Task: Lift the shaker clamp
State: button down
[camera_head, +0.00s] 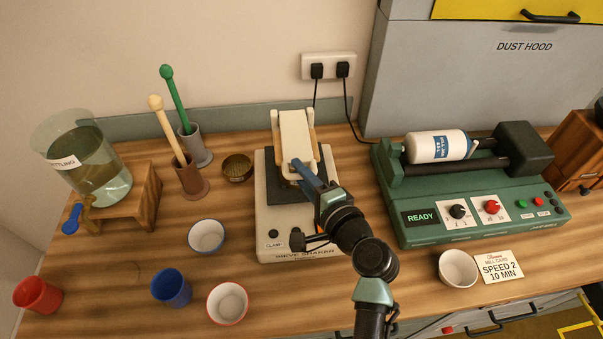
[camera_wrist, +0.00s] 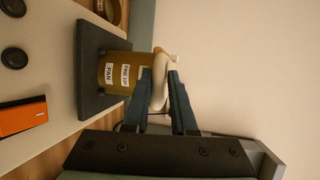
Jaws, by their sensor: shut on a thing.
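The shaker clamp is a cream bar (camera_head: 296,131) over the sieve shaker (camera_head: 262,215) in the head view. In the wrist view, the pale clamp (camera_wrist: 159,92) lies between my fingers, close by the top of a brass sieve stack (camera_wrist: 118,73) with labels including PAN and FINE. I cannot tell whether the clamp touches the stack. My gripper (camera_head: 298,166) is shut on the front end of the clamp; its two dark blue fingers also show in the wrist view (camera_wrist: 160,78). In the head view, the clamp and my gripper hide most of the stack.
The green mill (camera_head: 420,225) with a white jar (camera_head: 436,146) stands to the right. Bowls and cups, including a white-and-blue bowl (camera_head: 207,236), sit to the left. Two pestles in holders and a settling vessel (camera_head: 85,160) stand farther left. The wall is behind.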

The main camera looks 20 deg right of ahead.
jog(key=shift+s+f, duration=0.2)
jog(key=shift+f, duration=0.35)
dwell(0.5)
jog(key=shift+r, duration=0.1)
jog(key=shift+r+g+p, duration=0.2)
jog(key=shift+g+p, duration=0.1)
jog(key=shift+p, duration=0.3)
jog(key=shift+w+r+p, duration=0.1)
jog(key=shift+r+p, duration=0.2)
jog(key=shift+p, duration=0.1)
